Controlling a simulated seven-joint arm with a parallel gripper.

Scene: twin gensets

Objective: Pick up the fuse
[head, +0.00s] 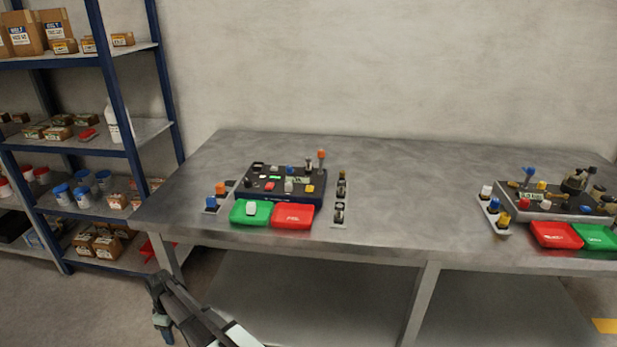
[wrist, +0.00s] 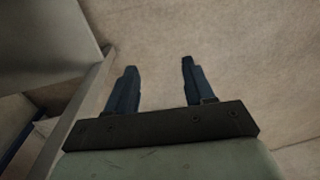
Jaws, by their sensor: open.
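My gripper (wrist: 158,68) is open and empty in the wrist view, with bare floor beyond its two blue fingers. In the head view my gripper (head: 157,300) is low at the left, in front of the table and below its top. The left genset panel (head: 285,187) is a dark box on the table with small coloured parts on it. A white piece (head: 251,208) lies in the green tray (head: 238,220) in front of it. A narrow strip (head: 340,205) of small dark parts lies to its right. I cannot tell which small part is the fuse.
A red tray (head: 292,216) lies beside the green one. A small holder (head: 218,198) with blue and orange parts is left of the panel. A second genset panel (head: 560,203) stands at the right. The table (head: 420,190) is clear between them. Shelves (head: 120,110) stand left.

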